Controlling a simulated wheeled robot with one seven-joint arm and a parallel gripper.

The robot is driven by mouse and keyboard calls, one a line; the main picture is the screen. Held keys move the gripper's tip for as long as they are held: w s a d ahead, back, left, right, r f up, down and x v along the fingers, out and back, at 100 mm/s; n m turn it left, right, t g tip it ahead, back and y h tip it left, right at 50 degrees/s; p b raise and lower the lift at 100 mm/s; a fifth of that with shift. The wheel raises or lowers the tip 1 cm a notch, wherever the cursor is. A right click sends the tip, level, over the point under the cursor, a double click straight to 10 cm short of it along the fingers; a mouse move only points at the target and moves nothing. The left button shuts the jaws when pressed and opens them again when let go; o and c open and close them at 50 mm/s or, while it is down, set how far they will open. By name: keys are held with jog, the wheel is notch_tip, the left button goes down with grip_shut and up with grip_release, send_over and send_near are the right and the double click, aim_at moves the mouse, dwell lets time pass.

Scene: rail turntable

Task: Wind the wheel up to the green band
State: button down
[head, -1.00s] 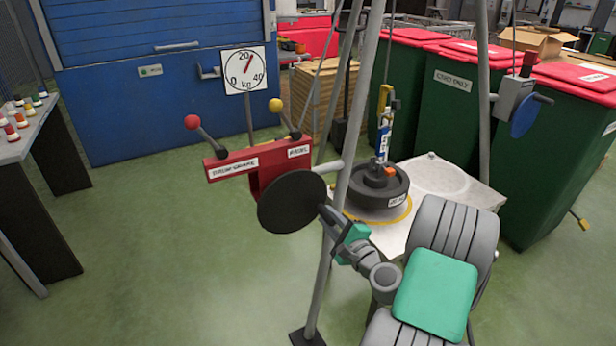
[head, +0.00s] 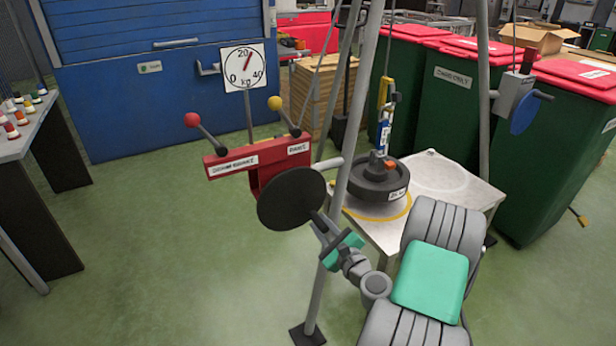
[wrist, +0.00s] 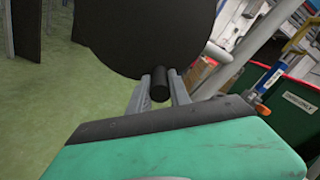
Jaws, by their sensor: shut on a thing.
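The dark round wheel (head: 372,186) hangs by an orange-tipped blue-and-white link (head: 384,135) below a yellow hook (head: 384,92). It is over a yellow ring on a pale plate (head: 455,185). I cannot make out a green band. The winch's black crank disc (head: 290,198) is in front of its red bracket (head: 235,165); the disc also fills the top of the wrist view (wrist: 150,35). My gripper (head: 320,222) is at the disc's lower right, shut on its black handle (wrist: 160,84).
A dial (head: 243,68) marked 0, 20 and 40 kg has its red needle just past 20. Levers with red (head: 191,120) and yellow (head: 275,103) knobs stand on the bracket. A grey tripod leg (head: 335,215) stands close beside my gripper. Green bins (head: 455,95) are behind right.

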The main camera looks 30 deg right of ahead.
jog(key=shift+s+a+f+m+b, duration=0.1)
jog(key=shift+a+f+m+b, duration=0.4)
jog(key=shift+a+f+m, duration=0.6)
jog(key=shift+d+r, duration=0.1)
jog(key=shift+r, duration=0.15)
jog(key=c, duration=1.4)
grip_release()
jog(key=shift+r, duration=0.1)
jog(key=shift+c, duration=0.2)
jog(key=o, duration=0.4)
jog(key=shift+d+r, duration=0.1)
jog(key=shift+d, duration=0.05)
jog(key=shift+o, duration=0.2)
jog(key=shift+r, duration=0.1)
